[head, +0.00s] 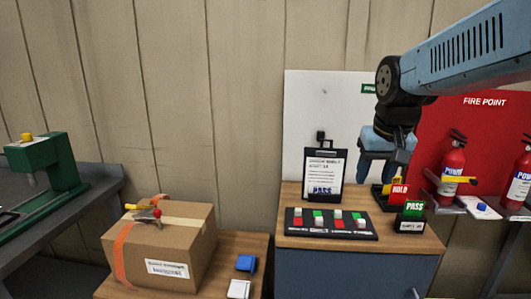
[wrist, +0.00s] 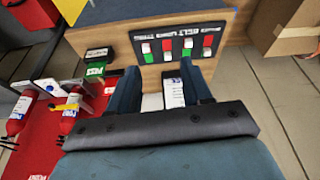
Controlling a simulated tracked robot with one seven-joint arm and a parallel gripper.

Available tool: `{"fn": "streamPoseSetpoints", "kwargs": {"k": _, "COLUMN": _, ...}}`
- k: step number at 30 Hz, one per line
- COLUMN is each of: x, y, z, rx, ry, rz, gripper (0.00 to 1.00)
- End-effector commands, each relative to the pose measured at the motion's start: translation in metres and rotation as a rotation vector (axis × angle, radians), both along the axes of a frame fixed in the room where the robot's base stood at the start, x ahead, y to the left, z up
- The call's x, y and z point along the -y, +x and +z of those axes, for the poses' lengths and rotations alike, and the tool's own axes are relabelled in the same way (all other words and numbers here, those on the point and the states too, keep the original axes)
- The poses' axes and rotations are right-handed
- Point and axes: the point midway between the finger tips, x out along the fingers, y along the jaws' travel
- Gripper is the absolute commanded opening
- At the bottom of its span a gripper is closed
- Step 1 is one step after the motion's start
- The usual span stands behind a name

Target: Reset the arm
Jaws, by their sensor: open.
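My gripper (head: 376,180) is open and empty. In the head view it hangs at the right, pointing down in front of the white board and above the back right of the wooden cabinet top. In the wrist view its two blue fingers (wrist: 160,88) stand apart. A white item with small dark print (wrist: 174,92) shows between them; I cannot tell its distance, and the fingers do not visibly close on it. My blue forearm reaches in from the upper right in the head view.
The cabinet top (head: 300,248) bears a clipboard (head: 323,172), a switch panel (head: 331,223), a red HOLD block (head: 399,189) and a green PASS block (head: 413,209). Fire extinguishers (head: 453,168) stand at right. A cardboard box (head: 185,250) and a green machine (head: 45,165) are left.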

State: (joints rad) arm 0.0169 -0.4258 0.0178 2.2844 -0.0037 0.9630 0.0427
Motion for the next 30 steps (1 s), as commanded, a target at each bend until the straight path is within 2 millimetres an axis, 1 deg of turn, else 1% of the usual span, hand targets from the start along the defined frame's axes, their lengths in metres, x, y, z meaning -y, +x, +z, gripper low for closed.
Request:
{"fn": "streamPoseSetpoints", "kwargs": {"k": 1, "x": 0.000, "y": -0.014, "z": 0.001, "rx": 0.022, "ry": 0.000, "rz": 0.004, "gripper": 0.49}}
{"fn": "streamPoseSetpoints", "kwargs": {"k": 6, "x": 0.000, "y": -0.054, "z": -0.002, "rx": 0.086, "ry": -0.003, "rz": 0.019, "gripper": 0.49}}
{"fn": "streamPoseSetpoints", "kwargs": {"k": 9, "x": 0.000, "y": -0.073, "z": -0.006, "rx": 0.119, "ry": -0.004, "rz": 0.026, "gripper": 0.49}}
{"fn": "streamPoseSetpoints", "kwargs": {"k": 13, "x": 0.000, "y": -0.092, "z": -0.011, "rx": 0.152, "ry": -0.005, "rz": 0.035, "gripper": 0.49}}
{"fn": "streamPoseSetpoints", "kwargs": {"k": 18, "x": 0.000, "y": -0.102, "z": -0.015, "rx": 0.171, "ry": -0.006, "rz": 0.040, "gripper": 0.49}}
{"fn": "streamPoseSetpoints", "kwargs": {"k": 30, "x": 0.001, "y": -0.103, "z": -0.016, "rx": 0.172, "ry": -0.006, "rz": 0.040, "gripper": 0.49}}
